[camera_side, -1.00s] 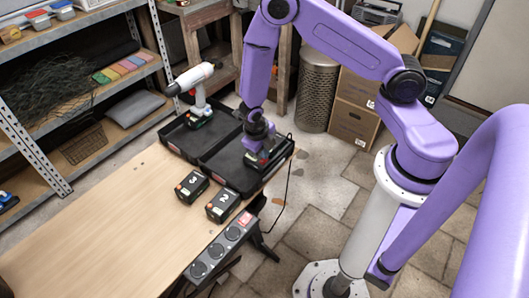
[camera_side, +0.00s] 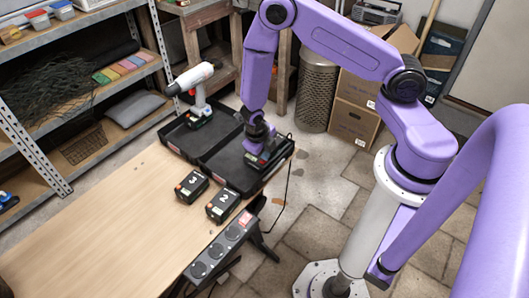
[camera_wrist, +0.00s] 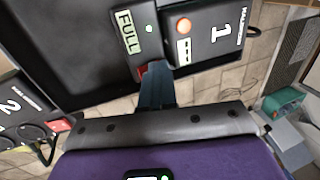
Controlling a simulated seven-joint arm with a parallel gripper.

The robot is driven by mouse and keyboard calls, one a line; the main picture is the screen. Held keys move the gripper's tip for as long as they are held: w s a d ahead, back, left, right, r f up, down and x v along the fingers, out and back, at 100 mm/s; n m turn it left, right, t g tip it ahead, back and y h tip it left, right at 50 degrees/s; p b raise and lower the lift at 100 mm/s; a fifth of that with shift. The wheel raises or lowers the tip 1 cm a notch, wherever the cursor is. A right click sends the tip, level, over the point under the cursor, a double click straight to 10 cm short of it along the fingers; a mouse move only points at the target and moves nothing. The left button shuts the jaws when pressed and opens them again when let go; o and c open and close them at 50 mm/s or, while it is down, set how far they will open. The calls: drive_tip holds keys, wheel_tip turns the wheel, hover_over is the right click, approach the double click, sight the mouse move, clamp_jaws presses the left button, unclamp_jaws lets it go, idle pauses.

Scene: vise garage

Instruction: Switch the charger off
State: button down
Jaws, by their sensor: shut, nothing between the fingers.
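The black charger (camera_wrist: 124,38) is in the wrist view, with the word FULL and a small lit green light on it. Battery 1 (camera_wrist: 212,38) sits against it, with an orange round mark. A small red switch (camera_wrist: 142,70) shows at the charger's near edge, partly hidden by my fingers. My gripper (camera_wrist: 156,70) is shut and empty, its tips right at this switch; I cannot tell whether they press it. In the side view my gripper (camera_side: 258,146) is low over the charger (camera_side: 262,160) in the right half of the black case.
Battery 2 (camera_side: 223,205) and battery 3 (camera_side: 192,186) stand on the wooden bench (camera_side: 100,235). A power strip (camera_side: 222,249) with a red switch lies along the bench's edge. A drill (camera_side: 193,77) stands in the case's left half (camera_side: 180,142). A cable (camera_side: 287,190) hangs beside the case.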

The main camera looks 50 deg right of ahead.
drive_tip(key=shift+a, duration=0.8)
drive_tip(key=shift+r, duration=0.1)
drive_tip(key=a+v, duration=0.2)
drive_tip(key=v, duration=1.1)
drive_tip(key=shift+a, duration=0.35)
drive_tip(key=s+d+r+m+y, duration=0.1)
drive_tip(key=s+r+m, duration=0.7)
drive_tip(key=s+m, duration=0.3)
drive_tip(key=s+d+r+m+y, duration=0.2)
drive_tip(key=s+r+m, duration=0.6)
drive_tip(key=s+m, duration=0.3)
drive_tip(key=shift+s+d+m, duration=0.3)
drive_tip(key=shift+m, duration=0.4)
